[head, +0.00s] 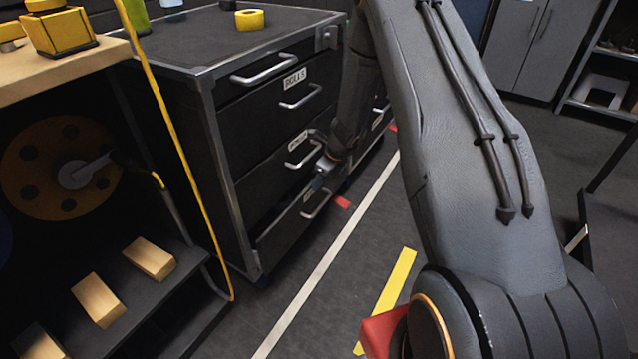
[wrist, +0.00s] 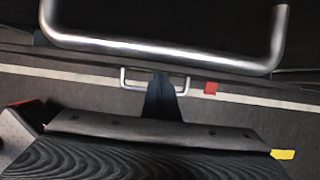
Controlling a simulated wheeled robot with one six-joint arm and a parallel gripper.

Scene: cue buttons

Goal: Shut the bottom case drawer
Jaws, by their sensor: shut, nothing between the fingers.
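The black case (head: 225,150) stands left of centre in the head view, with several drawers that have silver bar handles. The bottom drawer (head: 283,232) is lowest and seems to stand out a little from the case. Its handle (head: 318,207) also shows small in the wrist view (wrist: 128,82). My gripper (head: 319,182) is shut and empty, pointing down in front of the drawers, just above the bottom handle. In the wrist view its dark fingers (wrist: 163,92) overlap the middle of that handle; I cannot tell whether they touch. My arm hides part of the case's right side.
A larger upper drawer handle (wrist: 165,50) crosses the wrist view close by. Left of the case is a workbench (head: 60,82) with a yellow cable (head: 180,140). Floor with a white line (head: 325,262) and a yellow strip (head: 396,285) is open in front.

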